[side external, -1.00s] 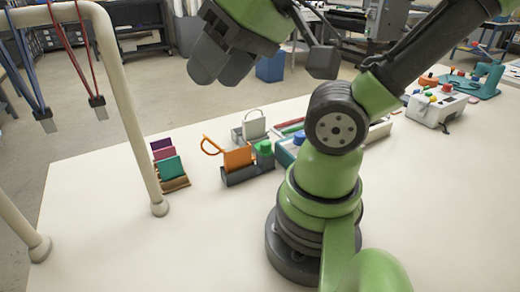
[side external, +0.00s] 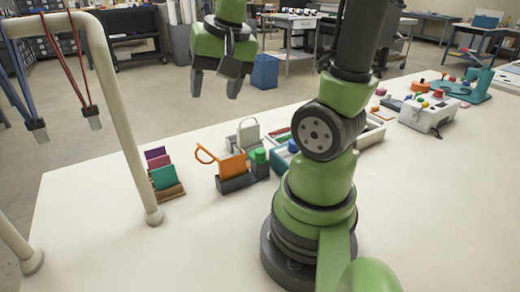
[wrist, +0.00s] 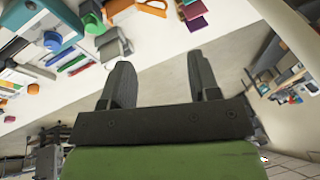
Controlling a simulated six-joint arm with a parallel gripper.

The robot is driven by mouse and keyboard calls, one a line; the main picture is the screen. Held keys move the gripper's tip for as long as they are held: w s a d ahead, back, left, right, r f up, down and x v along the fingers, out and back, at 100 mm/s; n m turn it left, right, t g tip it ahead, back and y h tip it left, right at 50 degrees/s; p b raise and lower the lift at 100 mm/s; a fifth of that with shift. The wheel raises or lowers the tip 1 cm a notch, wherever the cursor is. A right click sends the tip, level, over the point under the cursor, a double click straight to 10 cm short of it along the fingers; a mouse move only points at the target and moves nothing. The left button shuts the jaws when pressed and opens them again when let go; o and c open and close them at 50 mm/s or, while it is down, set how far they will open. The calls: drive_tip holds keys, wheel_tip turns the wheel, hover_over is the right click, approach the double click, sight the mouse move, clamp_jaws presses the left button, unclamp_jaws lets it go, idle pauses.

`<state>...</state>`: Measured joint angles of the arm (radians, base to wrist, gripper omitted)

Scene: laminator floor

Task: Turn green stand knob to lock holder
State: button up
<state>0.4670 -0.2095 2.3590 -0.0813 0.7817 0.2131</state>
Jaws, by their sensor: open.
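A dark stand (side external: 238,181) on the white table carries an orange holder (side external: 233,165) with a looped orange strap. The green knob (side external: 259,155) sits at the stand's right end. In the wrist view the green knob (wrist: 94,24) and the orange holder (wrist: 152,6) show at the top, upside down. My gripper (side external: 214,92) is open and empty, high above and behind the stand, fingers pointing down, apart from everything. In the wrist view my gripper (wrist: 160,80) also shows with its fingers spread. Whether the knob is turned cannot be told.
A rack of coloured cards (side external: 165,178) stands left of the stand. A white holder (side external: 248,135) stands just behind it. A cream pipe frame (side external: 120,120) with hanging lanyards rises at the left. Trays and a white device (side external: 428,112) lie right. The front table is clear.

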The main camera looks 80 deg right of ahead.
drive_tip(key=s+d+f+m+g, duration=0.2)
drive_tip(key=d+f+m, duration=0.25)
drive_tip(key=d, duration=0.25)
drive_tip(key=m+g, duration=0.2)
drive_tip(key=m, duration=0.1)
approach(260, 150)
drive_tip(key=shift+n+y, duration=0.25)
drive_tip(key=shift+y, duration=0.15)
drive_tip(key=f, duration=0.9)
drive_tip(key=shift+s+d+f, duration=0.15)
drive_tip(key=shift+d+f, duration=0.15)
drive_tip(key=shift+f, duration=0.1)
drive_tip(key=c, duration=0.9)
